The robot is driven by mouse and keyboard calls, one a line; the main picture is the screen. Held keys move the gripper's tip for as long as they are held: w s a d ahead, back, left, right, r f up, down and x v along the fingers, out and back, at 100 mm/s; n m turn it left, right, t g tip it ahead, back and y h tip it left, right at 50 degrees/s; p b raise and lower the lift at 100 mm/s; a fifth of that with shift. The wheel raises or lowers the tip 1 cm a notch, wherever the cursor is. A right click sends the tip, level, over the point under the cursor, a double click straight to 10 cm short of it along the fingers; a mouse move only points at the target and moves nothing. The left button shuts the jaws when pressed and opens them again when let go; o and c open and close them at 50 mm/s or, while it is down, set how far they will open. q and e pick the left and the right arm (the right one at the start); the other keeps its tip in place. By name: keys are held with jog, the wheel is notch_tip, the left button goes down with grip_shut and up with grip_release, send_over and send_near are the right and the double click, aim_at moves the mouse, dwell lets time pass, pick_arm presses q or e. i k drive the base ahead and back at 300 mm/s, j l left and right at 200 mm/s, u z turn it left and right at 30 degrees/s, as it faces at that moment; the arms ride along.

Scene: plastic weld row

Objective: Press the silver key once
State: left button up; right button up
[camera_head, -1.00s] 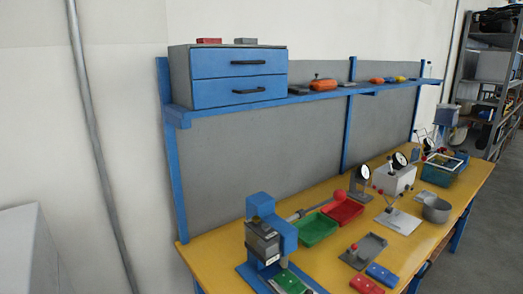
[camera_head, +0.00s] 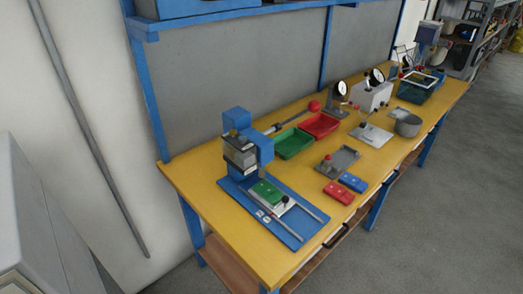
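A blue press-like machine (camera_head: 237,150) stands on the near left part of the yellow workbench. A green block (camera_head: 265,190) sits on a pale plate on its blue base (camera_head: 285,236), beside a black knob (camera_head: 285,200). Small pale, key-like squares (camera_head: 262,215) lie on the front of the base; they are too small to tell which one, if any, is the silver key. Neither of my grippers shows in the head view.
The yellow workbench (camera_head: 205,182) also holds a green tray (camera_head: 294,143), a red tray (camera_head: 320,125), a red block (camera_head: 339,193), a blue block (camera_head: 353,182) and a grey pot (camera_head: 407,124). A grey cabinet (camera_head: 40,220) stands at the left. The floor (camera_head: 430,235) at the right is clear.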

aim_at(243, 139)
jog(key=k+l+u, duration=0.25)
jog(key=k+l, duration=0.65)
jog(key=k, duration=0.1)
